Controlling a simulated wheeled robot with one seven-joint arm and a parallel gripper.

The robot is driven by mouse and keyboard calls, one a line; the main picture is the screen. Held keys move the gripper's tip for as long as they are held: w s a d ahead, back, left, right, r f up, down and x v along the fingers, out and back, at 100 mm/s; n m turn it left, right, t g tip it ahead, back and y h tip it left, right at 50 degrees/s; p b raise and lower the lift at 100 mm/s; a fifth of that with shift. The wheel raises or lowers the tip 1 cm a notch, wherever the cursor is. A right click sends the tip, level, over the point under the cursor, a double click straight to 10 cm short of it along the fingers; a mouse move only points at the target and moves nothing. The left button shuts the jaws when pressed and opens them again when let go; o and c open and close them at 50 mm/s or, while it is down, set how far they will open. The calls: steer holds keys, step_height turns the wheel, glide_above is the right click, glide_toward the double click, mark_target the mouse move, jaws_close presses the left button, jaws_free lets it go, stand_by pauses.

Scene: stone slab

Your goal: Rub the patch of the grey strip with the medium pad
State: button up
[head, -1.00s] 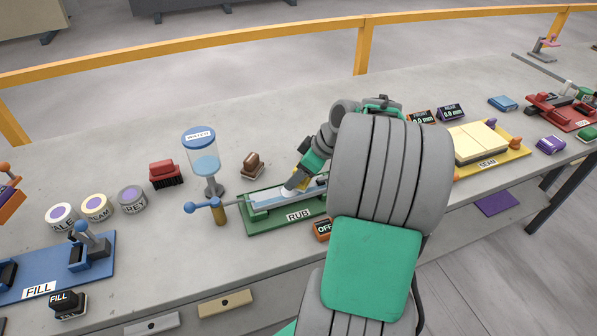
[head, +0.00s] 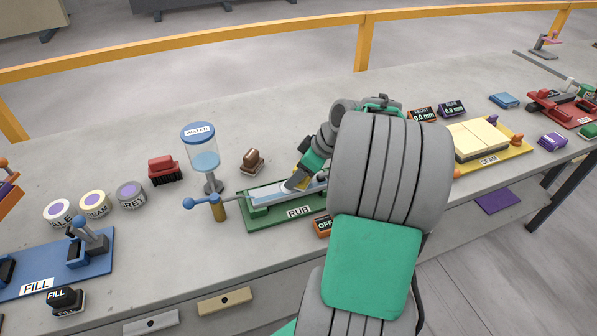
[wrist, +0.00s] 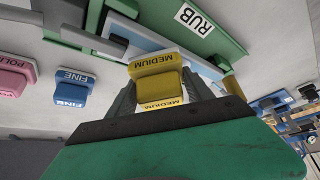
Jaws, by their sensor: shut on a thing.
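My gripper (wrist: 160,95) is shut on the yellow medium pad (wrist: 155,67), whose MEDIUM labels show in the wrist view. In the head view the gripper (head: 292,184) is over the green RUB tray (head: 262,218), mostly behind my own arm. The grey-blue strip (head: 270,198) lies in the tray, and the pad is at or just above it. I cannot tell whether they touch. The patch is not distinguishable. The strip's right part is hidden by my arm.
Fine (wrist: 73,88) and pink (wrist: 14,77) pads show in the wrist view.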

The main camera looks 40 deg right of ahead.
steer(key=shift+f+b, duration=0.3)
steer(key=shift+f, duration=0.1)
